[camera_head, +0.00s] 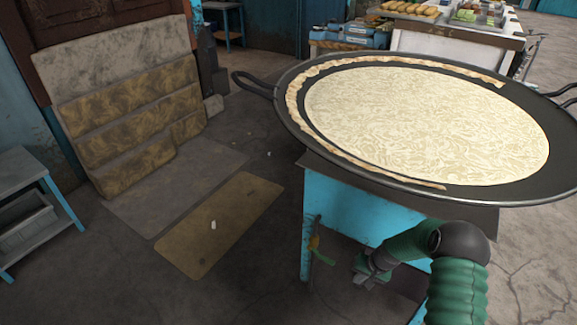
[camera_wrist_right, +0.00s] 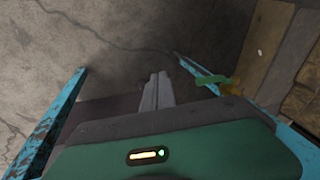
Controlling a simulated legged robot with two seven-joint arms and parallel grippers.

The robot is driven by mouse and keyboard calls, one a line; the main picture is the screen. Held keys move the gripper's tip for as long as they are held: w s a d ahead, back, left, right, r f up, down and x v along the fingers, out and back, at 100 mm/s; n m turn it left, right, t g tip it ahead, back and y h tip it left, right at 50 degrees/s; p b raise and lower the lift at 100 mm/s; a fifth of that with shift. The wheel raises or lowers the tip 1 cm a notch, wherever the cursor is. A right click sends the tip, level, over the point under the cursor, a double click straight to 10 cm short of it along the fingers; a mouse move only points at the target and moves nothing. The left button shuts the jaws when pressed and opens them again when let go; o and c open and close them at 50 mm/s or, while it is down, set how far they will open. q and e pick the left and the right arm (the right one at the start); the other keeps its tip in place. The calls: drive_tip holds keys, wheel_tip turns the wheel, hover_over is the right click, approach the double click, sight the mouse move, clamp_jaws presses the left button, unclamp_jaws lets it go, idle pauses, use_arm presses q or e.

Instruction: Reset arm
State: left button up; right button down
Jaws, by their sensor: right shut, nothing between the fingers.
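My right arm, green and grey, enters the camera_head view at the lower right. Its gripper (camera_head: 370,270) is below the pan's near side, by the blue stand, and holds nothing. In the right wrist view the two fingers (camera_wrist_right: 156,88) are together, pointing toward the floor between blue stand legs. My left arm and gripper are not in view.
A large black pan (camera_head: 420,190) with pale milk stands on a blue stand (camera_head: 345,205) close above my right gripper. A food counter (camera_head: 450,40) is behind.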

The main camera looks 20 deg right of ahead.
drive_tip(key=s+a+r+n, duration=0.2)
drive_tip(key=a+r+n, duration=0.1)
drive_tip(key=a+r, duration=0.5)
drive_tip(key=s+a+r+n+h, duration=0.1)
drive_tip(key=s+a+r+n, duration=0.1)
drive_tip(key=s+a+r, duration=0.45)
drive_tip(key=s+a+r+n, duration=0.2)
drive_tip(key=s+a+r, duration=0.2)
drive_tip(key=s+r, duration=0.45)
drive_tip(key=w+p+v, duration=0.2)
drive_tip(key=p+v, duration=0.8)
drive_tip(key=p, duration=0.1)
drive_tip(key=w+r+p+v, duration=0.1)
drive_tip(key=w+p+v, duration=0.1)
drive_tip(key=p+v, duration=0.8)
drive_tip(key=shift+a+r+p, duration=0.2)
drive_tip(key=shift+a+p, duration=0.05)
drive_tip(key=shift+p, duration=0.6)
